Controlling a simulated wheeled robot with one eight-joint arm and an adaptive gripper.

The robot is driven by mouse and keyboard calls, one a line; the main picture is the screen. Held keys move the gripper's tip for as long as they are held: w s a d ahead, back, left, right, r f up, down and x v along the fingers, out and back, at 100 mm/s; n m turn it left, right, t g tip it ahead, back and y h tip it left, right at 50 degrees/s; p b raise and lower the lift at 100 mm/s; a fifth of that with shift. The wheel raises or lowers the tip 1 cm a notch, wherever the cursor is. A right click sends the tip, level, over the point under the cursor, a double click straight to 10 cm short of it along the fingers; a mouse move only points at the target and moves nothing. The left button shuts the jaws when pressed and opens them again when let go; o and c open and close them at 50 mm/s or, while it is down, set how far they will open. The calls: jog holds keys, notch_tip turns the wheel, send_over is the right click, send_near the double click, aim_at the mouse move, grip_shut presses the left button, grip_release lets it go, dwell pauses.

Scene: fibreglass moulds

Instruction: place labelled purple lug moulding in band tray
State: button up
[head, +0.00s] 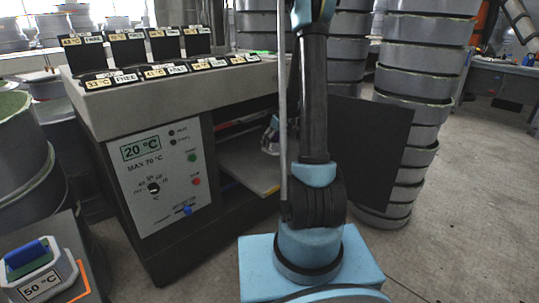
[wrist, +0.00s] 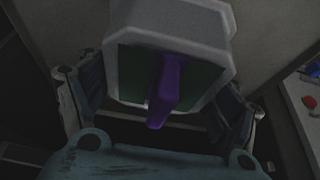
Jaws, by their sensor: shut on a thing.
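In the wrist view, a pale grey block-shaped moulding (wrist: 183,22) with a dark green face and a purple lug (wrist: 167,90) sits between the fingers of my gripper (wrist: 163,98). The gripper is shut on it. No label shows on the faces turned to the wrist camera. In the head view I cannot make out my gripper or the purple-lug moulding. Trays with temperature labels and FREE signs stand in two rows on the bench unit (head: 150,98); most of the label figures are too small to read surely.
The unit's control panel (head: 158,178) reads 20 °C and MAX 70 °C. A blue-lug moulding (head: 42,272) labelled 50 °C sits at lower left. Stacked grey ring moulds (head: 412,113) stand behind my arm. A dark upright panel (head: 372,150) is beside it. Floor is clear at right.

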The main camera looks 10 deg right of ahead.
jog(key=shift+f, duration=3.3)
jog(key=o, duration=1.2)
jog(key=shift+c, duration=0.2)
